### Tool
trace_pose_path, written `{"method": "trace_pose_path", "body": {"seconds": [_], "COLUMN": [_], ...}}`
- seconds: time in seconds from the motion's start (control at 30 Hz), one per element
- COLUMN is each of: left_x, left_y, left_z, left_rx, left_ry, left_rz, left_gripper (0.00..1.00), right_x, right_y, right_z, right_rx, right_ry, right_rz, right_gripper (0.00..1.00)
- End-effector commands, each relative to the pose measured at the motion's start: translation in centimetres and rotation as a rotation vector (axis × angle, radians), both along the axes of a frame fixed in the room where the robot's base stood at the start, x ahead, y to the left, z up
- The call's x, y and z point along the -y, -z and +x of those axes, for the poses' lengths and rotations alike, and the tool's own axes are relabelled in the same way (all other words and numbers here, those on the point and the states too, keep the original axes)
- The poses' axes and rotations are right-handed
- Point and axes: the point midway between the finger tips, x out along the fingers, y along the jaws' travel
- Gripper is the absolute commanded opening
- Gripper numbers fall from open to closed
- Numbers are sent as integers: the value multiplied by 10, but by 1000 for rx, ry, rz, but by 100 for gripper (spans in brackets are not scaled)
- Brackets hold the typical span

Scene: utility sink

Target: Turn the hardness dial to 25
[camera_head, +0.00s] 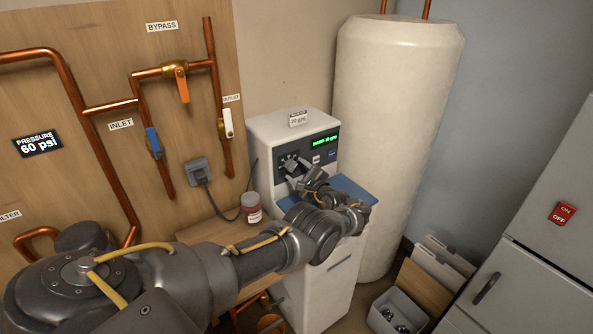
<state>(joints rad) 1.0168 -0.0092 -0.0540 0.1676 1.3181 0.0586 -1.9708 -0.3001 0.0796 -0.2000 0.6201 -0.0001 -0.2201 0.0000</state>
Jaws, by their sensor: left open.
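The white softener cabinet (270,127) stands right of the wooden panel, with a dark control panel on its upper front. The hardness dial (290,162) is at the left of that panel, partly hidden by my gripper. A green display (325,141) on the panel appears to read "HARD: 10 gpg", in small text. My left gripper (297,176) is open, with its fingers at or just in front of the dial. I cannot tell whether they touch it. My left arm reaches in from the lower left. My right gripper is not in view.
A tall white tank (393,130) is close behind on the right. Copper pipes and valves (175,75) line the panel at left.

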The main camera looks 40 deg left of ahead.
Motion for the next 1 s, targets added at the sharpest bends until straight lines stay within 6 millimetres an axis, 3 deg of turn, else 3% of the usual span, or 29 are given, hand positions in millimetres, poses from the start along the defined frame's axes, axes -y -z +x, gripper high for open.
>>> {"method": "trace_pose_path", "body": {"seconds": [0.1,0.4,0.63,1.0], "left_x": [21,78,93,96], "left_y": [-4,-1,-1,0], "left_z": [-5,-23,-27,-29], "left_rx": [-3,0,0,-2], "left_ry": [4,4,3,0], "left_rz": [-1,-7,-3,1], "left_gripper": [57,57,57,57], "right_x": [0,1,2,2], "right_y": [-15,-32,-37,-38], "right_z": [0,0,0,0], "right_rx": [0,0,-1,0], "right_ry": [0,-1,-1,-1], "right_rz": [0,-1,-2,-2], "right_gripper": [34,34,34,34]}}
